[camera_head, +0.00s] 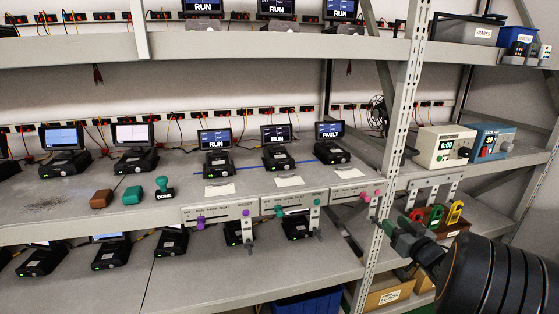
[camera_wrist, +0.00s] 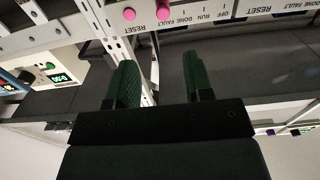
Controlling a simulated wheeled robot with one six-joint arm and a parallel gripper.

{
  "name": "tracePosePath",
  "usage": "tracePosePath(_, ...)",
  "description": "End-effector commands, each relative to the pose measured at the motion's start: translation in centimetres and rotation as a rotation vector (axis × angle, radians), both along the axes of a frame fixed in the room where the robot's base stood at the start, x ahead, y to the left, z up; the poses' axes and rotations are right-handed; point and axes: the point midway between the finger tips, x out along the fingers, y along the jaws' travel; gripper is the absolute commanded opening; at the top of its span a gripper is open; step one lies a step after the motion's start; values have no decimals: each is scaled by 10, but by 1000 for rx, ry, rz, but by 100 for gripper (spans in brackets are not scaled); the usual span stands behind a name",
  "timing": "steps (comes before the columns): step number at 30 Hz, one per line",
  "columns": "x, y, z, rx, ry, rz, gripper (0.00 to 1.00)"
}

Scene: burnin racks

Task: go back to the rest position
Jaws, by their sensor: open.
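My gripper (camera_head: 402,232) is at the lower right in the head view, in front of the slotted rack post, with my dark arm behind it. In the wrist view, the two green fingers of my gripper (camera_wrist: 162,82) stand apart with nothing between them. A control panel with pink knobs (camera_head: 350,193) is just left of and above the gripper. The pink knobs (camera_wrist: 146,14) also show in the wrist view, beyond the fingertips and apart from them.
The slotted post (camera_head: 392,140) rises close to my gripper. The shelf holds several test units (camera_head: 278,148), a brown block (camera_head: 101,199) and green stamps (camera_head: 163,188). At the right are a cream instrument (camera_head: 443,147), a blue one (camera_head: 492,140) and coloured padlocks (camera_head: 435,216).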

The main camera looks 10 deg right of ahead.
Motion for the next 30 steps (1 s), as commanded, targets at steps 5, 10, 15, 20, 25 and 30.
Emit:
tracePosePath(5, -3, -31, -32, -86, 164, -176, 47)
tracePosePath(10, -38, -65, -74, -114, 485, -473, 47)
tracePosePath(15, -79, -33, -88, -87, 827, -613, 47)
tracePosePath(20, -119, 48, -85, -19, 1131, -568, 47)
tracePosePath(25, -162, 153, -67, 35, 1349, -367, 47)
tracePosePath(30, -182, 222, -42, 15, 1335, -184, 47)
